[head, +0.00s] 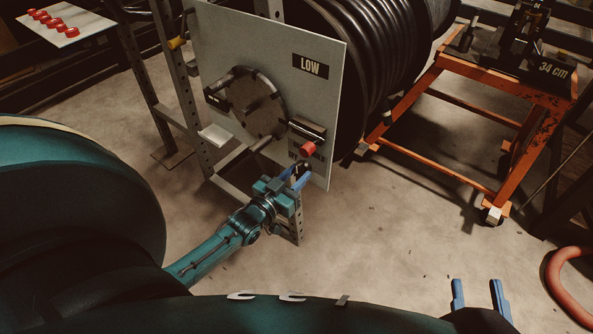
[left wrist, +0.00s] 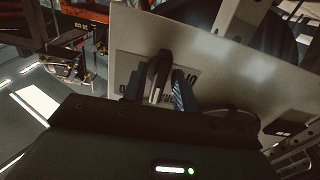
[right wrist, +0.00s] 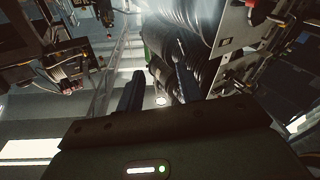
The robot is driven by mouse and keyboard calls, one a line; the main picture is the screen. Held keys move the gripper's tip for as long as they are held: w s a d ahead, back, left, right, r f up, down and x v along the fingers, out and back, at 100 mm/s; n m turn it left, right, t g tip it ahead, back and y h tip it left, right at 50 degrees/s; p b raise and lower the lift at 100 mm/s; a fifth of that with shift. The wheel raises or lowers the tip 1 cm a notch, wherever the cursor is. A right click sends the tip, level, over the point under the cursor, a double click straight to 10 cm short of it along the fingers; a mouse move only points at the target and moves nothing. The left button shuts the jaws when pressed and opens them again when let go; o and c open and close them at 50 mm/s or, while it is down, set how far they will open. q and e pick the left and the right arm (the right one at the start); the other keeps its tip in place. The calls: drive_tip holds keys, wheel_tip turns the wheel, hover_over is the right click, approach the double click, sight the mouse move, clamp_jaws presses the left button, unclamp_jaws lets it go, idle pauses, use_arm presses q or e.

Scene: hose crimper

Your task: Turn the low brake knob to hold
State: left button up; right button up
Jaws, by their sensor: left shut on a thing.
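The pale upright panel (head: 328,110) carries a black LOW label (head: 310,66) in the head view. My left gripper (head: 300,174) is at the panel's lower right, just below a red-tipped part (head: 307,148). Its blue fingers are closed on a small dark knob, which shows between them in the left wrist view (left wrist: 157,72). A printed plate (left wrist: 135,72) lies behind the knob, partly covered, so its text and the knob's pointing direction cannot be read. My right gripper (head: 480,294) is open and empty at the bottom of the head view, away from the panel.
A large dark disc (head: 255,100) with a handle sits on the panel's left half. A black hose reel (head: 385,50) stands behind the panel. An orange wheeled frame (head: 520,95) is at the right. A red hose (head: 565,285) lies lower right. Floor between is clear.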

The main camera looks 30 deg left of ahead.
use_arm(q)
drive_tip(key=m+p, duration=0.1)
drive_tip(key=m, duration=0.1)
drive_tip(key=shift+m, duration=0.4)
drive_tip(key=shift+m+p, duration=0.45)
drive_tip(key=shift+m, duration=1.25)
use_arm(e)
drive_tip(key=shift+w+d+m+g+h, duration=0.25)
drive_tip(key=shift+d+m+g+h, duration=0.3)
drive_tip(key=shift+h, duration=0.45)
use_arm(q)
drive_tip(key=shift+m, duration=0.3)
drive_tip(key=o, duration=0.6)
drive_tip(key=shift+s+a, duration=0.1)
drive_tip(key=shift+s, duration=0.05)
drive_tip(key=shift+s, duration=0.35)
drive_tip(key=s+p, duration=0.1)
drive_tip(key=s, duration=0.3)
drive_tip(key=s+p, duration=0.1)
drive_tip(key=s, duration=0.3)
drive_tip(key=s+a+p, duration=0.1)
drive_tip(key=s, duration=0.3)
drive_tip(key=shift+s, duration=0.15)
use_arm(e)
drive_tip(key=shift+s+d+f+m+g+h, duration=0.1)
drive_tip(key=shift+s+d+m+g+h, duration=0.15)
drive_tip(key=shift+g, duration=0.35)
drive_tip(key=shift+s+d+m+g+h, duration=0.15)
drive_tip(key=shift+m+g+h, duration=0.2)
drive_tip(key=shift+g, duration=0.2)
